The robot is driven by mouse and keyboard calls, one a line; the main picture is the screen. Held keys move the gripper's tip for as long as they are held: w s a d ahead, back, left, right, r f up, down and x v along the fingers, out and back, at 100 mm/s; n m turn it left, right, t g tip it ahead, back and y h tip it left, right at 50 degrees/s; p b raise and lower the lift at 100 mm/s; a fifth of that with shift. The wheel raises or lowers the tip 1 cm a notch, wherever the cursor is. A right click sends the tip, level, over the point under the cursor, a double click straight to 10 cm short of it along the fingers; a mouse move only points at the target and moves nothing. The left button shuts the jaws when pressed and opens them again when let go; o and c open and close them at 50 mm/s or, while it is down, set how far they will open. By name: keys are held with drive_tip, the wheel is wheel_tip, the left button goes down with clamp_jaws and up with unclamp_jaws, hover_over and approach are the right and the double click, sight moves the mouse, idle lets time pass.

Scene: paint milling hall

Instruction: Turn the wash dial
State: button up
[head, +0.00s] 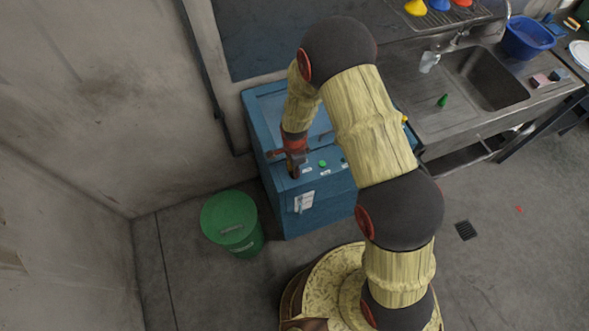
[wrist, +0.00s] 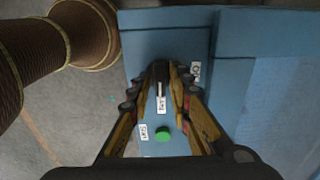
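The blue machine (head: 330,190) has a control panel with a green button (wrist: 163,134) and small white labels. The wash dial (wrist: 160,88) is a dark knob with a white line on it, above a label in the wrist view. My gripper (wrist: 162,72) reaches down over the panel, with one finger on each side of the dial and no clear gap between. The fingers hide the dial's sides. In the head view my gripper (head: 293,168) is at the left part of the panel and hides the dial.
A green bin (head: 229,218) stands on the floor left of the machine. A steel sink (head: 487,78) and counter adjoin at the right, with a blue basin (head: 526,40) and a small green item (head: 442,101). The wall is close at the left.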

clamp_jaws()
drive_tip(key=shift+w+n, duration=0.1)
drive_tip(key=shift+n, duration=0.2)
drive_tip(key=n+b, duration=0.2)
drive_tip(key=n, duration=0.1)
drive_tip(key=n+b, duration=0.2)
drive_tip(key=n, duration=0.2)
drive_tip(key=n+b, duration=0.2)
drive_tip(key=n, duration=0.3)
drive_tip(key=shift+n, duration=0.4)
drive_tip(key=shift+n+b, duration=0.6)
drive_tip(key=shift+n, duration=1.7)
